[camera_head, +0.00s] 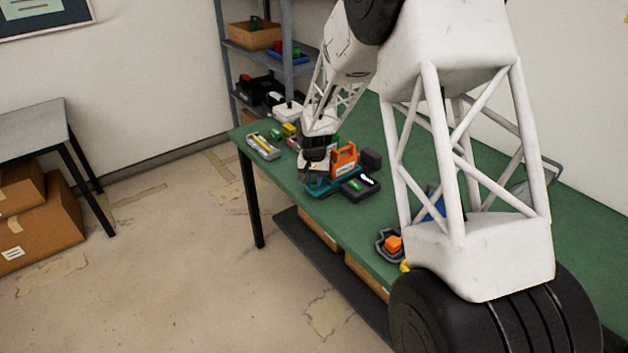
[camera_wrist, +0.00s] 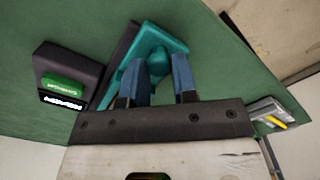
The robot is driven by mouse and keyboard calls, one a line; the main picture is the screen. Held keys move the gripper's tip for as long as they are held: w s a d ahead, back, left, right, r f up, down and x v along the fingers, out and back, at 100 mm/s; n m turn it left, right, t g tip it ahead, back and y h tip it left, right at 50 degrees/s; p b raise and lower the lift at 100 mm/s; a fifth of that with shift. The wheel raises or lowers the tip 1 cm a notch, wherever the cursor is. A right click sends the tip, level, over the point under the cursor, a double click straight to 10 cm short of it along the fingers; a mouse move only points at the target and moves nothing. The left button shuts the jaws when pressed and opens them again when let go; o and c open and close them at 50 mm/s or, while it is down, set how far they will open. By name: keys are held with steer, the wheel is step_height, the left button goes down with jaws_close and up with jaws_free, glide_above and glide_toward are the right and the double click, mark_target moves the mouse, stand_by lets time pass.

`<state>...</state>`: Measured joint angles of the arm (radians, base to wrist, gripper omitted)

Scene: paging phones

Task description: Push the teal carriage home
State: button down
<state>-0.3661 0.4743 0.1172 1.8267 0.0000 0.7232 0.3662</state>
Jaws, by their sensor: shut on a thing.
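The teal carriage (camera_wrist: 168,35) shows at the top middle of the wrist view, flat with a rounded raised part. It also shows in the head view (camera_head: 319,188), low at the front edge of the green table. My gripper (camera_wrist: 159,66) has its two blue fingers on either side of the raised part, shut on it. In the head view my gripper (camera_head: 313,165) reaches down over the carriage from behind. A dark strip (camera_wrist: 118,62) runs along the carriage's left side in the wrist view. The fingers hide part of the carriage, and I cannot tell its far end.
An orange device (camera_head: 344,160) and a black box (camera_head: 360,187) with a green part stand right of the carriage. A dark block (camera_head: 371,158) is behind them. A grey tray (camera_head: 263,146) with a yellow item lies left. The green table (camera_head: 365,217) has free room nearer me.

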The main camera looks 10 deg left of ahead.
mark_target(327, 179)
steer(key=shift+w+d, duration=1.9)
steer(key=shift+w, duration=0.05)
steer(key=c, duration=0.9)
jaws_free()
steer(key=shift+d, duration=0.1)
steer(key=shift+r, duration=0.1)
steer(key=shift+r, duration=0.15)
step_height(327, 179, up, 7)
steer(key=shift+r, duration=0.2)
